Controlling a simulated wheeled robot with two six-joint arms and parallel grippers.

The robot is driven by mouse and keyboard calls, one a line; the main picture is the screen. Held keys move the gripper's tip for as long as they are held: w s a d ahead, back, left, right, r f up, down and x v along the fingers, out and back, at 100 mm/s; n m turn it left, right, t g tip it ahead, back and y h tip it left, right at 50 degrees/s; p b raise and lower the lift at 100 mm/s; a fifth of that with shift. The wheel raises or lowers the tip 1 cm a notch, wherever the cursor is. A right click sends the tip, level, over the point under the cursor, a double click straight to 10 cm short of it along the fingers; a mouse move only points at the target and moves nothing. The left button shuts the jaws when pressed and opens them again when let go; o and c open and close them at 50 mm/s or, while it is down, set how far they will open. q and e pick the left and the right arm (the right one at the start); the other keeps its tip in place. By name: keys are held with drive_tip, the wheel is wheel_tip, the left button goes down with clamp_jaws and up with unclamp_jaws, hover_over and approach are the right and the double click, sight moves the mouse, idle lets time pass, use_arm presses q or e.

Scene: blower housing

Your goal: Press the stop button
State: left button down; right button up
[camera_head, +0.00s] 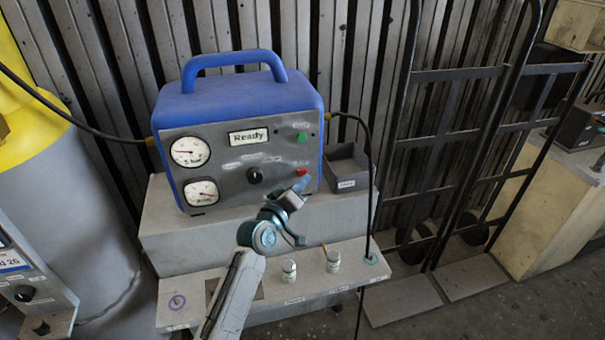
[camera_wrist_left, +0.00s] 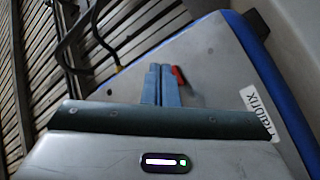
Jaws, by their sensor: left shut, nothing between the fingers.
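The blue and grey machine (camera_head: 230,165) stands on a grey stepped bench, its display reading "Ready". A red button (camera_head: 302,172) sits low on the right of its front panel, below a green button (camera_head: 303,136). My left gripper (camera_head: 303,183) is shut and empty, its fingertips at the panel just below the red button. In the left wrist view the closed fingers (camera_wrist_left: 161,84) point at the panel, and the red button (camera_wrist_left: 177,77) shows right beside their tips, partly hidden. I cannot tell whether they touch it. My right gripper is not in view.
A black knob (camera_head: 255,175) and two gauges (camera_head: 190,151) are on the panel. A dark open bin (camera_head: 347,167) stands right of the machine. Two small jars (camera_head: 289,271) stand on the lower shelf. A black cable (camera_head: 369,185) hangs at the right.

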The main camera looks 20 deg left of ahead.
use_arm(q)
drive_tip(key=shift+s+d+p, duration=0.15)
drive_tip(key=shift+s+d, duration=0.4)
drive_tip(key=shift+s, duration=0.3)
drive_tip(key=shift+s+d+p, duration=0.2)
drive_tip(key=shift+s+d, duration=0.35)
drive_tip(key=shift+s, duration=0.25)
drive_tip(key=shift+s+d+p, duration=0.15)
drive_tip(key=shift+s+d, duration=0.4)
drive_tip(key=shift+s, duration=0.3)
